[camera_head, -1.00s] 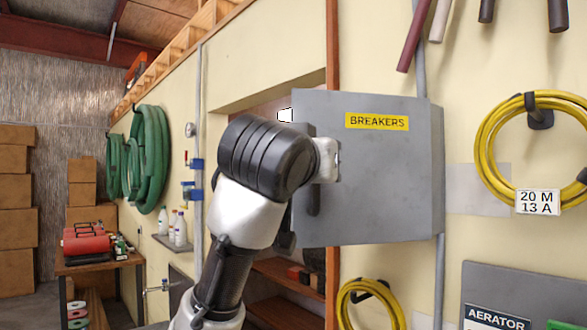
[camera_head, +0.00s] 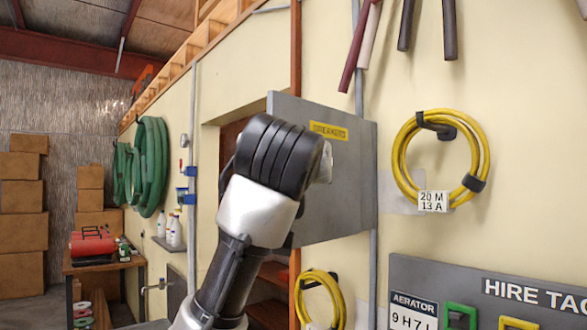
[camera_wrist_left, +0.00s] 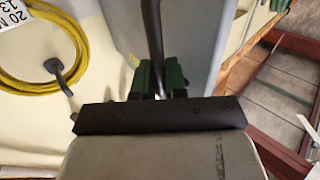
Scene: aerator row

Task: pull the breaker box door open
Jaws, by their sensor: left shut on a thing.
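The grey breaker box (camera_head: 345,190) is on the cream wall, with a yellow BREAKERS label (camera_head: 328,131) on its front. My left arm covers the lower left of that front and hides the handle in the head view. In the left wrist view, the green fingers of my left gripper (camera_wrist_left: 158,78) are shut on a dark bar handle (camera_wrist_left: 153,35) in front of the grey door (camera_wrist_left: 190,30). I cannot tell whether the door stands ajar. My right gripper is in neither view.
A coiled yellow cable (camera_head: 402,160) hangs right of the box, and another yellow coil (camera_head: 301,300) hangs below. A grey tag board (camera_head: 460,275) is at lower right. Wooden shelves (camera_head: 275,275) show in the opening behind my arm.

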